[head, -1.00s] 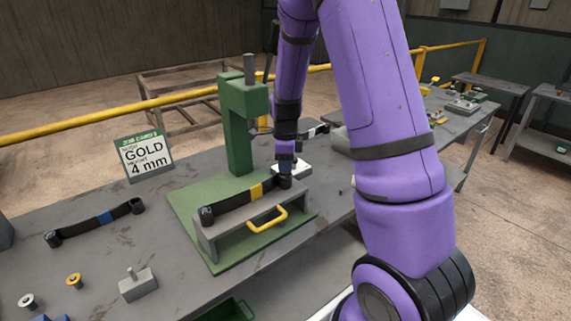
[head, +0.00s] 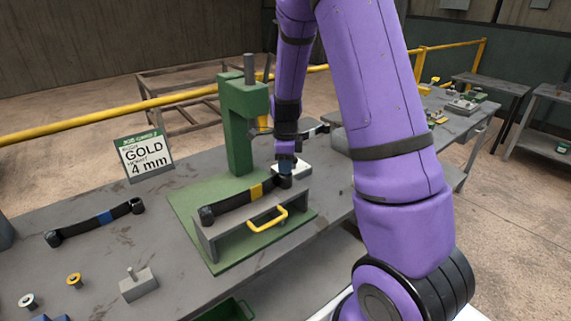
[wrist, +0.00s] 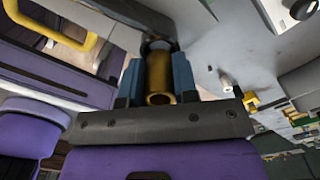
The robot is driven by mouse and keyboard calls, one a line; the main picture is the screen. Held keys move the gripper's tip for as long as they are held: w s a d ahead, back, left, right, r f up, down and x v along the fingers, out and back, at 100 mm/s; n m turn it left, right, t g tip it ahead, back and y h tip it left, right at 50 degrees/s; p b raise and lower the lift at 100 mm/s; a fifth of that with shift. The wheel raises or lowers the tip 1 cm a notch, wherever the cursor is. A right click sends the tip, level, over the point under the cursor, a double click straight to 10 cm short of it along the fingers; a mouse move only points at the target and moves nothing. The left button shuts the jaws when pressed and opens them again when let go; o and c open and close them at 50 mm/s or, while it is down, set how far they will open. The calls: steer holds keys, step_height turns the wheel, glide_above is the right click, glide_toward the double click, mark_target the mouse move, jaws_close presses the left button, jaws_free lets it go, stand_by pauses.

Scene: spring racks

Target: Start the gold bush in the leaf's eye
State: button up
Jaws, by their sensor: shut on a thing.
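The black leaf with a gold band (head: 230,200) lies across the grey stand of the green press. Its right eye (head: 285,181) is at my gripper (head: 285,165), and it also shows as a dark ring in the wrist view (wrist: 157,46). My gripper's blue fingertips are shut on the gold bush (wrist: 160,75), a hollow gold cylinder. The bush's far end meets or nearly meets the eye and is in line with it. I cannot tell whether it has entered. The bush is hidden in the head view.
The green press (head: 240,125) rises behind the leaf, and a yellow handle (head: 268,220) is in front. A blue-banded leaf (head: 95,222), a gold-rimmed bush (head: 74,280), a silver bush (head: 27,301) and a grey block (head: 138,285) are at left. A sign (head: 146,155) reads GOLD, 4 mm.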

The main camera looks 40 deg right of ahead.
steer(key=shift+f, duration=0.6)
steer(key=o, duration=1.4)
steer(key=shift+r, duration=3.5)
